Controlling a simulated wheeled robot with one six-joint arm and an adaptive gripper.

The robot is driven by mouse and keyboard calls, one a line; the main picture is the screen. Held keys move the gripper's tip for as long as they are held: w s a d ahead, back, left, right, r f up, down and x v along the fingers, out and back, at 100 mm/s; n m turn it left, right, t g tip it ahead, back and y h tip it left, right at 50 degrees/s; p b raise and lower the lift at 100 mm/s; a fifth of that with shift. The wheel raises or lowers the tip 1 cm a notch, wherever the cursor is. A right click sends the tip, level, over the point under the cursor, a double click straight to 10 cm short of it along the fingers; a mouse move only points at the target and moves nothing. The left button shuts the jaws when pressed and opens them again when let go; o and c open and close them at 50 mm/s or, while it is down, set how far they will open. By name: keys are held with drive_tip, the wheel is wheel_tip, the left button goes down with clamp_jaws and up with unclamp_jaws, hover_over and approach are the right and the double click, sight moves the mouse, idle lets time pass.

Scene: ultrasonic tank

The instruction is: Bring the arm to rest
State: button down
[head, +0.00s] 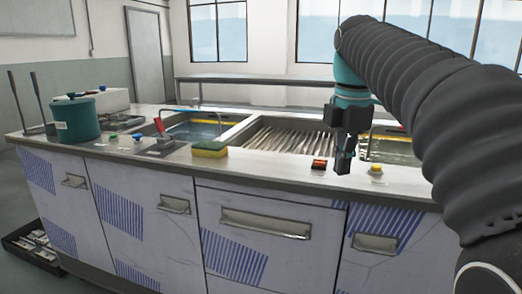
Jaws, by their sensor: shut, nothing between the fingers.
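My gripper (344,160) hangs at the end of my arm, pointing down over the front ledge of the tank counter (265,171). It is shut, with nothing seen between its fingers. Its tips are close to the ledge, between a red-and-black switch (319,164) and a yellow button (376,169). I cannot tell whether they touch the ledge. My arm, in a dark ribbed sleeve, comes in from the right and hides part of the right basin.
On the counter are a green pot (76,120), a red-handled lever (161,133), a yellow-green sponge (209,149) and small knobs. Water-filled basins (192,131) flank a ribbed drain section (275,140). A dark crate (32,246) sits on the floor at left. Space above the counter's middle is clear.

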drive_tip(key=s+f+m+t, duration=0.4)
drive_tip(key=s+f+m, duration=1.5)
drive_tip(key=f+m, duration=0.2)
drive_tip(key=shift+f+t, duration=0.3)
drive_tip(key=shift+f, duration=0.35)
drive_tip(key=shift+s, duration=0.1)
